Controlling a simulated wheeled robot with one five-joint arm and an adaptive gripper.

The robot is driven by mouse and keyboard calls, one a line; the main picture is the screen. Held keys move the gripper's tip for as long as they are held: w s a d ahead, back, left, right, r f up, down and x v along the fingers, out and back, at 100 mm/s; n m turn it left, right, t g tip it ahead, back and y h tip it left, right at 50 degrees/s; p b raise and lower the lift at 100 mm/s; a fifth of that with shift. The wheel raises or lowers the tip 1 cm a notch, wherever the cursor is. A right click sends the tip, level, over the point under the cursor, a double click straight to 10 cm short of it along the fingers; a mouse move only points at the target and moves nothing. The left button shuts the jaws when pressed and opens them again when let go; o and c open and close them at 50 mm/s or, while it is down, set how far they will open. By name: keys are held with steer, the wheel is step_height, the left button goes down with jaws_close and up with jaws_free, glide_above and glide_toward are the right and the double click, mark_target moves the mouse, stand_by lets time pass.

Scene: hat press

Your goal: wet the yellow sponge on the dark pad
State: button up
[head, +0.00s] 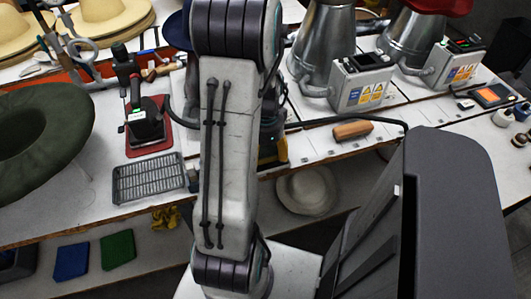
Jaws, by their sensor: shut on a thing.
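My gripper is not clearly seen in the head view; my own arm link runs down the middle and hides what lies behind it. A dark part with a yellow patch (281,150) shows just right of the link at the bench edge. I cannot tell what it is. I cannot make out a yellow sponge for sure. A small crumpled yellow thing (165,218) lies below the bench edge. No dark pad can be told for sure; a dark grey ribbed rack (150,178) lies flat at the bench front.
A green hat (65,125) is at the left. Metal cones (325,45) and control boxes (361,83) stand at right. A wooden-handled tool (352,130) lies near the edge. Blue (71,262) and green (117,248) pads lie below.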

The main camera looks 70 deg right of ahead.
steer(key=shift+r+p, duration=2.1)
steer(key=shift+r, duration=0.9)
